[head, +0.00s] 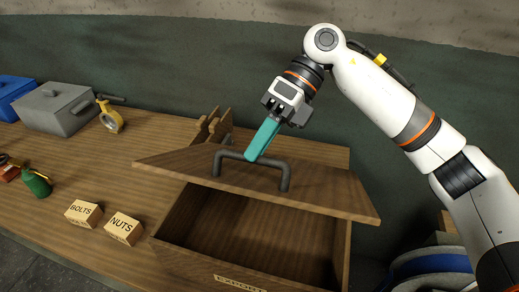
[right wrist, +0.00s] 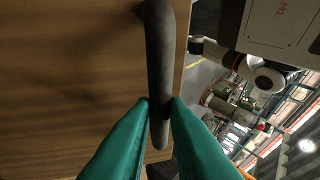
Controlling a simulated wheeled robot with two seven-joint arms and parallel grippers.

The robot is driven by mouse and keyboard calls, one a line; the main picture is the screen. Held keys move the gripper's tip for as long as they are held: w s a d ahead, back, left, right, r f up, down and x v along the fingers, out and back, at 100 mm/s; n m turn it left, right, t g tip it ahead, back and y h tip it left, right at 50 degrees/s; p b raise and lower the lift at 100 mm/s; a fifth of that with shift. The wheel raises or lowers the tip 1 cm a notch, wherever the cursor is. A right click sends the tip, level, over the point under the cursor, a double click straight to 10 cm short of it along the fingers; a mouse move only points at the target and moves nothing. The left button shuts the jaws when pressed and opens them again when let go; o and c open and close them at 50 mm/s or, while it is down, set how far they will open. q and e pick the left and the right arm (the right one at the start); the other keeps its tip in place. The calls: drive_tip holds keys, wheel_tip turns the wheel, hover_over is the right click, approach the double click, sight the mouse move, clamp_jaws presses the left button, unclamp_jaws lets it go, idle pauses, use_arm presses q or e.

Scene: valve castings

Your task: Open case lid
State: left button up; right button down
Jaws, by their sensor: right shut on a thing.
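The wooden case (head: 240,276) stands on the bench with its lid (head: 325,193) tilted up, so the dark inside shows below it. A grey bar handle (head: 230,155) is fixed on top of the lid. My right gripper (head: 252,157) has teal fingers and is shut on the handle. In the right wrist view the handle (right wrist: 158,60) runs between the two teal fingers (right wrist: 160,112), with the lid's wooden face (right wrist: 70,70) beside it. My left gripper is in neither view.
Small boxes marked BOLTS (head: 83,213) and NUTS (head: 124,228) lie left of the case. A green object (head: 37,184), a yellow valve part (head: 110,118), a grey box (head: 58,107) and a blue box (head: 12,97) stand further left. A wall rises behind the bench.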

drive_tip(key=shift+w+d+r, duration=0.15)
drive_tip(key=shift+w+r, duration=0.45)
drive_tip(key=c, duration=1.4)
unclamp_jaws()
drive_tip(key=shift+c, duration=0.2)
drive_tip(key=shift+o, duration=0.2)
drive_tip(key=shift+f, duration=0.1)
drive_tip(key=shift+d, duration=0.1)
